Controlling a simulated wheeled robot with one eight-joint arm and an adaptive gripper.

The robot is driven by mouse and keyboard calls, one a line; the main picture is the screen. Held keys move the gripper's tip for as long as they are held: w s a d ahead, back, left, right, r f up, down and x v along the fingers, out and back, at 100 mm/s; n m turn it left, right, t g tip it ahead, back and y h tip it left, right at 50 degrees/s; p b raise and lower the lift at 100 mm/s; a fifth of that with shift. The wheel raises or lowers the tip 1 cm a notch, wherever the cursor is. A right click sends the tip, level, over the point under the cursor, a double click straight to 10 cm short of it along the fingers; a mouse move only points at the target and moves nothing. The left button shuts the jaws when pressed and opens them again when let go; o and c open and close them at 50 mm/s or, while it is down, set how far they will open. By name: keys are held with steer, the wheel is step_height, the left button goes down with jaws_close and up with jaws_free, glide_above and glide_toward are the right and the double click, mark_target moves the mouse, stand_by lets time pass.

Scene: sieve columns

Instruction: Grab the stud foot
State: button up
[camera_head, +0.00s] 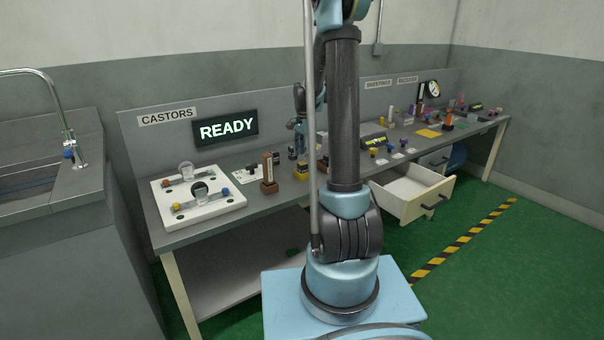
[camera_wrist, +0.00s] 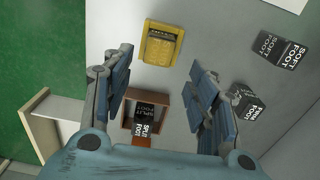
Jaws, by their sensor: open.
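My gripper (camera_wrist: 161,62) is open and points down over the bench, with nothing held between its fingers. A dark block labelled as a foot (camera_wrist: 246,101) lies just right of the right finger in the wrist view; its first word is hard to read, so I cannot tell whether it is the stud foot. A black block marked SOFT FOOT (camera_wrist: 279,48) stands farther right, apart from the fingers. A black block marked SPLIT FOOT (camera_wrist: 145,115) sits in a brown wooden holder (camera_wrist: 162,98) between and below the fingers.
In the head view a white castor plate (camera_head: 222,209) is at the bench's left, beneath a READY sign (camera_head: 225,130). An open drawer (camera_head: 410,196) juts from the bench front. A sink unit (camera_head: 75,195) stands at left.

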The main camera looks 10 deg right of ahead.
mark_target(304, 163)
steer(key=shift+s+f, duration=0.2)
steer(key=shift+f, duration=2.6)
steer(key=c, duration=1.2)
